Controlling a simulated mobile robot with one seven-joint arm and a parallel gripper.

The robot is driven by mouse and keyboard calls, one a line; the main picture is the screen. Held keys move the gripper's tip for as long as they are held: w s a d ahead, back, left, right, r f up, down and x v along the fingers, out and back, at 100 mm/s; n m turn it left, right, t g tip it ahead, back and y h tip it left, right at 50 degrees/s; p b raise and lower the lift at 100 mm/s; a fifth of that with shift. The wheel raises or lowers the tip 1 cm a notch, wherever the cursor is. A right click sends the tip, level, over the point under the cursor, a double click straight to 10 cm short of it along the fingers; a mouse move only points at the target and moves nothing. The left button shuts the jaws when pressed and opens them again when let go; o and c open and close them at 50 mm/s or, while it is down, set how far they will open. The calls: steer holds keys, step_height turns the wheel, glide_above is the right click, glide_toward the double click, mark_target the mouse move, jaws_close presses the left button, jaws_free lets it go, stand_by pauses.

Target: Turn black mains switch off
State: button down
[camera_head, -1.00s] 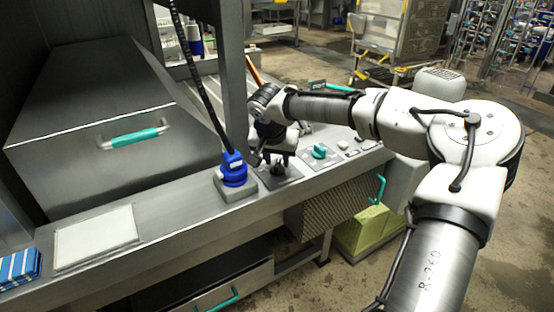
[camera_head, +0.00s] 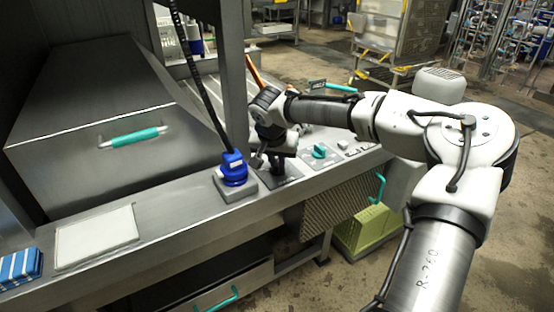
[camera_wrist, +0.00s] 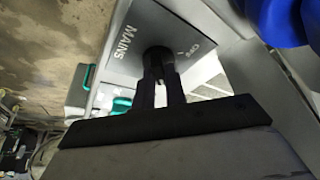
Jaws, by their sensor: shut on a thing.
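The black mains switch (camera_wrist: 158,52) sits on a grey plate (camera_wrist: 150,22) marked MAINS, with a small partly readable position label beside it. My gripper (camera_wrist: 161,75) is shut on the switch, one finger on each side, pointing at the plate. The fingers hide much of the switch, so its exact setting cannot be told. In the head view my gripper (camera_head: 279,168) is down at the panel between a blue connector and a teal knob, and it covers the switch there.
The blue connector (camera_head: 234,170) with a black cable stands just left of my gripper. The teal knob (camera_head: 319,151) is close on the right. A metal post (camera_head: 235,75) rises behind. A white pad (camera_head: 95,237) and a blue-striped item (camera_head: 20,268) lie on the ledge at left.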

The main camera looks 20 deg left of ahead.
steer(key=shift+n+y+p, duration=0.3)
steer(key=shift+n+p, duration=0.4)
steer(key=shift+p, duration=0.3)
steer(key=shift+d+n+g+y+p, duration=0.1)
steer(key=shift+n+g+y+p, duration=0.25)
steer(key=shift+n+p, duration=0.75)
steer(key=n+p, duration=0.1)
steer(key=n, duration=0.1)
steer(key=n+g+y+p, duration=0.1)
steer(key=n+p, duration=0.1)
steer(key=shift+w+d+r+n+y, duration=0.1)
steer(key=shift+n+y, duration=0.15)
steer(key=shift+n, duration=0.15)
steer(key=n+g+p, duration=0.1)
steer(key=n, duration=0.1)
steer(key=n+p, duration=0.1)
steer(key=n, duration=0.1)
steer(key=shift+w+n+g+y, duration=0.1)
steer(key=shift+n+g+y, duration=0.2)
steer(key=shift+g+y, duration=0.1)
steer(key=n+g+p, duration=0.1)
steer(key=n, duration=0.3)
steer(key=shift+w+n+g+p, duration=0.1)
steer(key=shift+n+g+p, duration=0.25)
steer(key=shift+n, duration=0.05)
steer(key=c, duration=1.4)
jaws_free()
steer(key=shift+d, duration=0.1)
steer(key=shift+c, duration=0.2)
